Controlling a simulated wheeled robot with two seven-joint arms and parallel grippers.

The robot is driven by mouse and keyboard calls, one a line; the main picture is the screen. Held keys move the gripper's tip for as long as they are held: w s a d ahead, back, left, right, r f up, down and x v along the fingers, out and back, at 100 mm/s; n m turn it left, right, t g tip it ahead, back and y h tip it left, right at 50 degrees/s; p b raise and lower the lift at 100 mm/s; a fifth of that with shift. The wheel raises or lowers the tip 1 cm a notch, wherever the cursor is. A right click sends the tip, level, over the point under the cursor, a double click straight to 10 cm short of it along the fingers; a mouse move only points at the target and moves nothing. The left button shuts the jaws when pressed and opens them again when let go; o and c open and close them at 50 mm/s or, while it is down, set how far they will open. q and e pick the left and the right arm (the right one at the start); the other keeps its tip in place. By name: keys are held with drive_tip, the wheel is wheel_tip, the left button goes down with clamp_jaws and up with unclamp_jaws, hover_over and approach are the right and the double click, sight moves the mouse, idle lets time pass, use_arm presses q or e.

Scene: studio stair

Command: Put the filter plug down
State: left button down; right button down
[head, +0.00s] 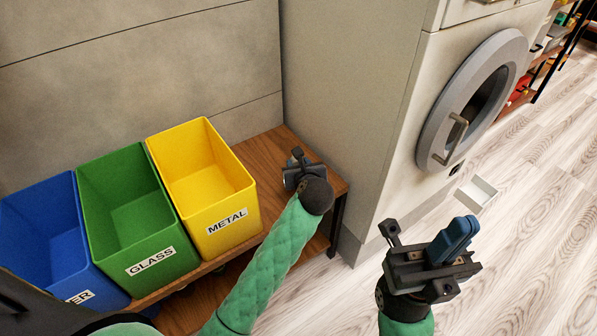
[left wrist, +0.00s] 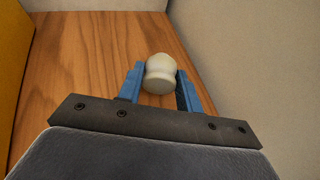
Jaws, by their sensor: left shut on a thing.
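The filter plug (left wrist: 160,74) is a cream, rounded knob between the two blue fingers of my left gripper (left wrist: 161,88), which is shut on it. The plug is over the wooden bench top (left wrist: 95,60); I cannot tell whether it touches the wood. In the head view my left gripper (head: 296,163) is over the right end of the bench (head: 273,150), and its own wrist hides the plug there. My right gripper (head: 452,242) is over the floor at the lower right, with its blue fingers together and nothing seen between them.
Open yellow (head: 205,190), green (head: 135,215) and blue (head: 45,235) bins stand left of my left gripper. A washing machine (head: 470,105) stands to the right, with a small dark opening low on its front. A shallow white tray (head: 477,193) lies on the floor.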

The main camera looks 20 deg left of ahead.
use_arm(q)
wheel_tip(320, 180, down, 2)
drive_tip(key=shift+f, duration=0.25)
drive_tip(key=shift+f, duration=0.6)
drive_tip(key=c, duration=0.9)
unclamp_jaws()
drive_tip(key=shift+c, duration=0.2)
drive_tip(key=shift+r, duration=0.15)
